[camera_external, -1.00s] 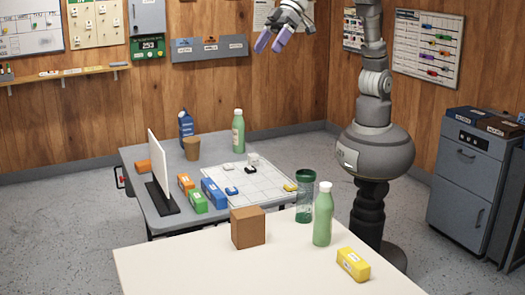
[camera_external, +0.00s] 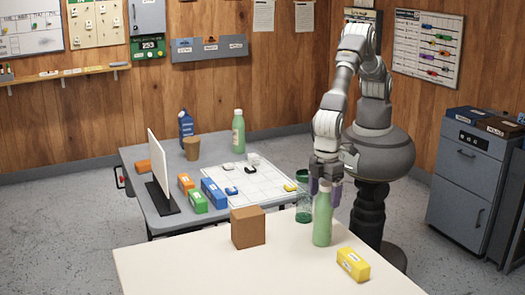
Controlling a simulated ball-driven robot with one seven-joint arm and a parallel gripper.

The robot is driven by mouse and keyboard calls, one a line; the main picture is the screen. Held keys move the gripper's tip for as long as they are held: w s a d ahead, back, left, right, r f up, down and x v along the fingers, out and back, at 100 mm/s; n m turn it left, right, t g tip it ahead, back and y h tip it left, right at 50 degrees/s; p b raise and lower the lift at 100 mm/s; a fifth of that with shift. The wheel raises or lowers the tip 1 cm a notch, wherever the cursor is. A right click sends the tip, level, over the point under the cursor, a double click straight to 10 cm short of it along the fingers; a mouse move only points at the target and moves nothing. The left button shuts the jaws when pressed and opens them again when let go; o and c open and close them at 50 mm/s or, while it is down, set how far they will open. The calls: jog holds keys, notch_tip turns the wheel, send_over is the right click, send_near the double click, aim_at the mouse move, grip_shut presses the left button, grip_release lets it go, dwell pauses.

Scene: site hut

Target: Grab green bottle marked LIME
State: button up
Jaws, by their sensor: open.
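Two green bottles show. One green bottle (camera_external: 322,219) stands upright on the near cream table, with no readable label on the side I see. The other green bottle (camera_external: 238,134) stands upright at the back of the grey table; it has a pale label too small to read. I cannot tell which is marked LIME. My gripper (camera_external: 325,192) points down at the top of the near bottle, its purple fingers open, one showing on each side of the neck. I cannot tell whether they touch it.
A dark green see-through tumbler (camera_external: 303,204) stands just left of the near bottle, close to my gripper. A brown box (camera_external: 248,227) and a yellow block (camera_external: 353,264) are also on the cream table (camera_external: 190,262). A white upright panel (camera_external: 158,170) stands on the grey table.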

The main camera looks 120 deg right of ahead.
jog(key=shift+f, duration=0.45)
jog(key=shift+r, duration=0.1)
jog(key=c, duration=1.4)
jog(key=shift+r, duration=0.1)
